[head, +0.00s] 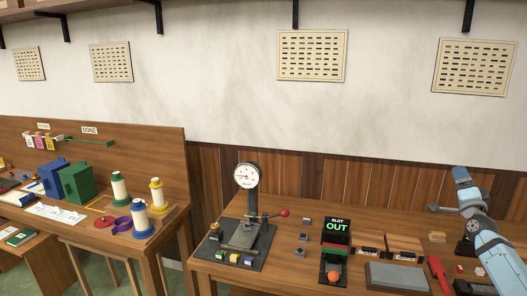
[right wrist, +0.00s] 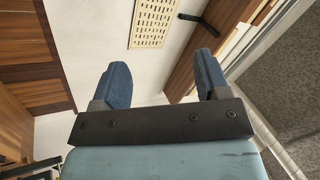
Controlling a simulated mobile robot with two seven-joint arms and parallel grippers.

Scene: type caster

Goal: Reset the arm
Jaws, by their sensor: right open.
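My right arm comes in from the right edge of the head view, and its light blue gripper (head: 449,191) is raised above the right end of the workbench (head: 208,266). In the right wrist view the two dark blue fingers of the right gripper (right wrist: 161,66) stand apart with nothing between them. Beyond them are the pale wall and a punched chart (right wrist: 154,22). My left gripper is not in the head view.
A left table carries spools (head: 139,219) and a green box (head: 77,183).

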